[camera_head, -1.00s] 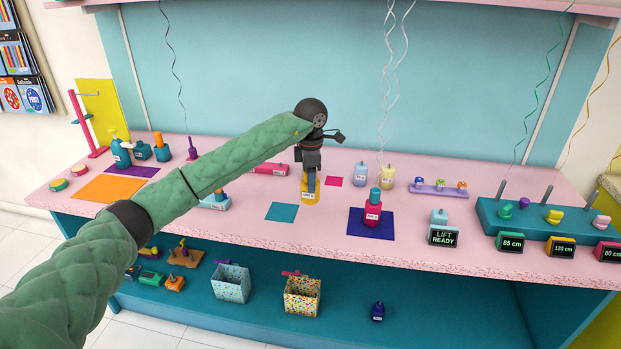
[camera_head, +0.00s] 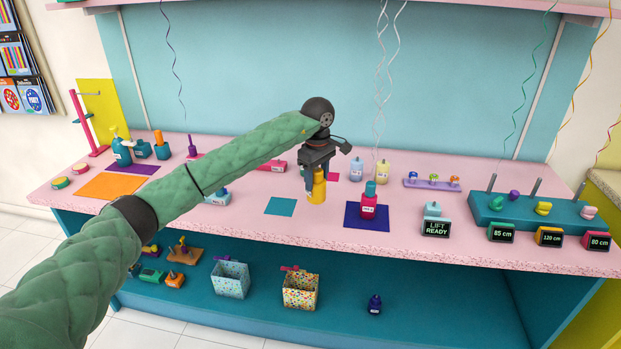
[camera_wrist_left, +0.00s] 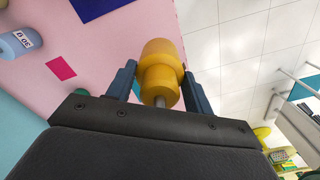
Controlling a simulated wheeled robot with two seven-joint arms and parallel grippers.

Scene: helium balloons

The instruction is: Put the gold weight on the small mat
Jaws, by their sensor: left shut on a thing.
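The gold weight (camera_head: 317,191) is a yellow-gold bottle shape, held between the fingers of my left gripper (camera_head: 317,177) over the middle of the pink table. In the left wrist view the gold weight (camera_wrist_left: 160,66) sits between the two dark fingers. Whether its base clears the table is hard to tell. The smallest mat in view, a magenta square (camera_head: 332,177), lies bare behind and right of the weight; it also shows in the left wrist view (camera_wrist_left: 61,68). A larger teal mat (camera_head: 280,206) lies bare to the left. My right gripper is not in view.
A crimson weight (camera_head: 368,203) stands on a dark blue mat (camera_head: 356,222) to the right. Pale blue (camera_head: 361,173) and cream (camera_head: 383,171) weights with ribbons stand behind. A "LIFT READY" sign (camera_head: 436,228) is near the front edge. An orange mat (camera_head: 108,187) lies left.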

